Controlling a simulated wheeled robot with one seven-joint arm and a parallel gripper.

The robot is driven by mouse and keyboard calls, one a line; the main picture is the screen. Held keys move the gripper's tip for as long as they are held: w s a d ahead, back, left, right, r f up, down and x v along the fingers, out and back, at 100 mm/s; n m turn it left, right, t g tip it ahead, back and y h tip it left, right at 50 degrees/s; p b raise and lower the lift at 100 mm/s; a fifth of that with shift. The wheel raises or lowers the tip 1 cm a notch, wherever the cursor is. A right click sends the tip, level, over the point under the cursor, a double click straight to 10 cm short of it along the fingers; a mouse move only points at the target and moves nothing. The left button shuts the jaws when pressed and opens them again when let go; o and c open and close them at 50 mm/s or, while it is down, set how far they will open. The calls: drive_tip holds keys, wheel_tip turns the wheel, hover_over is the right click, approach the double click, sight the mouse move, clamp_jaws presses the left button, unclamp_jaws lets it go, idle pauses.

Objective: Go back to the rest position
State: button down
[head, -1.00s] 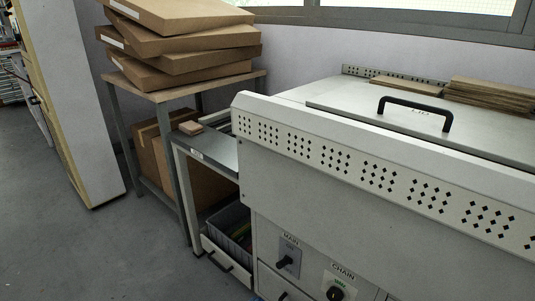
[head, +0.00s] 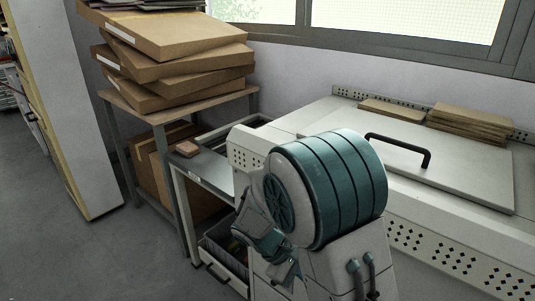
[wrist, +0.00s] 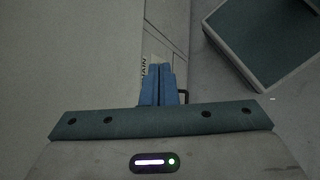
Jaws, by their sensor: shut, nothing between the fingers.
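My gripper shows in the wrist view (wrist: 156,85), its two blue fingers together with nothing between them. Beyond the fingertips is the front panel of the white machine (wrist: 75,60), with part of the MAIN label beside them. In the head view my arm, with a large teal and white joint, stands in front of the machine (head: 440,225) and hides its MAIN and CHAIN switches. I cannot make out the fingertips in the head view.
The machine's lid has a black handle (head: 399,144). Brown boards (head: 470,122) lie behind it. A table (head: 118,100) at the left bears stacked cardboard boxes (head: 185,72). A lower drawer with a grey bin (head: 222,245) stands beside the machine. Open floor (head: 70,250) lies at the left.

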drive_tip(key=s+d+r+m+t+y+p, duration=0.2)
drive_tip(key=s+r+m+y+p, duration=0.2)
drive_tip(key=r, duration=0.7)
drive_tip(key=s+d+r+m+t+y+p, duration=0.2)
drive_tip(key=s+d+r+m+y+p, duration=0.1)
drive_tip(key=r, duration=0.9)
drive_tip(key=shift+s+m+y+p, duration=0.6)
drive_tip(key=shift+s+m+p, duration=0.6)
drive_tip(key=shift+s+m, duration=0.65)
drive_tip(key=shift+s+n, duration=0.25)
